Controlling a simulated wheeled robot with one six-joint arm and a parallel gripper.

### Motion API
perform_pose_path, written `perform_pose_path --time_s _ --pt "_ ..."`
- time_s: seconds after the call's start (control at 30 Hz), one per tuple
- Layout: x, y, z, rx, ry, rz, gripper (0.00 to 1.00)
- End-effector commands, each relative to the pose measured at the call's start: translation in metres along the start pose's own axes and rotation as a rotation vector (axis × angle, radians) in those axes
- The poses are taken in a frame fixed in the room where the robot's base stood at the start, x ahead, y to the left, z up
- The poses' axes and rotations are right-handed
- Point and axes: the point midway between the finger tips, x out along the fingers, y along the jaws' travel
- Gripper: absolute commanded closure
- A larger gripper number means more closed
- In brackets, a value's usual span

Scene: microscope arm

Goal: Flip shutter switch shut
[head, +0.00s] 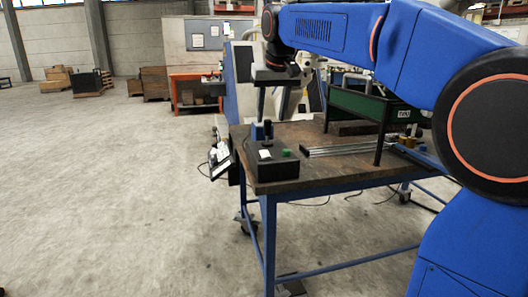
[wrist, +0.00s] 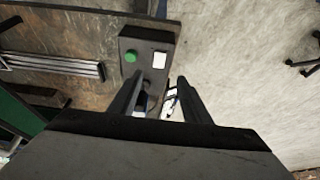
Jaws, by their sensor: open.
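A dark control box (head: 272,171) sits at the near left corner of the table. My gripper (head: 273,118) is open, pointing down just above the lever. In the wrist view my gripper (wrist: 157,92) has its two fingers apart over the end of the box (wrist: 148,42), with the green button (wrist: 130,56) and white label (wrist: 159,60) beyond them. The lever is mostly hidden there, and its exact tilt is unclear.
The brown table (head: 330,158) holds metal rails (head: 345,149) and a dark green stand (head: 358,104) to the right of the box. A tablet-like panel (head: 220,160) hangs at the table's left edge. Open concrete floor (head: 120,190) lies to the left.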

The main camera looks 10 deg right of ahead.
Motion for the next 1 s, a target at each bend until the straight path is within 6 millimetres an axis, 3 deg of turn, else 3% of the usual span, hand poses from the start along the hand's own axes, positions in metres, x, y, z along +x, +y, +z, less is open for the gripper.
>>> perform_pose_path --time_s 0.7,1.0 --pt "0.125 0.0 0.001 0.0 -0.002 0.0 0.56" --pt "0.153 0.0 0.001 0.0 -0.001 0.0 0.56"
